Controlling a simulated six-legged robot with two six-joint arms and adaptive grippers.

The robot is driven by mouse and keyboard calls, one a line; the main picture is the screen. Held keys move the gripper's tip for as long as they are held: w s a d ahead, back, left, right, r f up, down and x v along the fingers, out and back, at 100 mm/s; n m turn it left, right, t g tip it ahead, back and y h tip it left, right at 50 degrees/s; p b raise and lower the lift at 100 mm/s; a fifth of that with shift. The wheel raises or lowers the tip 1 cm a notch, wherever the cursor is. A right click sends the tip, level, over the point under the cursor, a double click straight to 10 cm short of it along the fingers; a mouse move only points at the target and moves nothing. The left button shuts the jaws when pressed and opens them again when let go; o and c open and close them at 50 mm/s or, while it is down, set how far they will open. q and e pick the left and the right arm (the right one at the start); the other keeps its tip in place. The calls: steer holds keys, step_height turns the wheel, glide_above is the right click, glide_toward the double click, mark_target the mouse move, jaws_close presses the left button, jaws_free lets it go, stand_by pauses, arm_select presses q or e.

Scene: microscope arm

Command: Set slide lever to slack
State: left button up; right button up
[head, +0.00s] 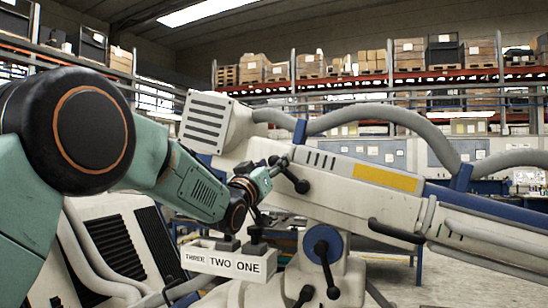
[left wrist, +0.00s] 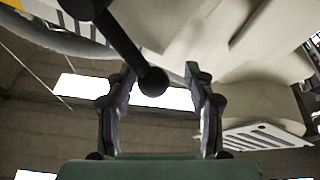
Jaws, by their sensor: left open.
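A black ball-ended lever (head: 292,178) is on the side of the white microscope arm (head: 335,175), slanting down to the right; no label naming it as the slide lever is readable. My left gripper (head: 275,166) is beside this lever's upper end. In the left wrist view the black lever (left wrist: 128,45) comes in from the top, and its ball knob lies between the spread fingers of my left gripper (left wrist: 160,85). The fingers are open, with gaps visible on both sides of the knob. My right gripper is not in view.
Another black ball-ended lever (head: 325,265) is on a blue round joint below the arm. A black handle (head: 396,231) sticks out at the right. A white box marked THREE TWO ONE (head: 228,262) is below my left wrist. Grey hoses (head: 385,113) run over the arm.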

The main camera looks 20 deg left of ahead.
arm_select(q)
steer(key=shift+w, duration=0.55)
steer(key=shift+w+d+r, duration=0.1)
steer(key=shift+d+r, duration=0.05)
steer(key=shift+d, duration=0.05)
steer(key=shift+s+d+r, duration=0.2)
steer(key=shift+s+r, duration=0.05)
steer(key=shift+s, duration=0.2)
steer(key=shift+s+d+r, duration=0.2)
steer(key=shift+s+r, duration=0.05)
steer(key=shift+s, duration=0.15)
steer(key=shift+w+a+f, duration=0.15)
steer(key=shift+w+a, duration=0.05)
steer(key=shift+a, duration=0.05)
steer(key=shift+c, duration=0.8)
steer(key=shift+w+a+f, duration=0.2)
steer(key=shift+w+f, duration=0.1)
steer(key=shift+w, duration=0.25)
steer(key=c, duration=0.3)
steer(key=shift+s+d+r, duration=0.15)
steer(key=shift+s+d, duration=0.15)
steer(key=c, duration=0.3)
steer(key=shift+a, duration=0.1)
jaws_close()
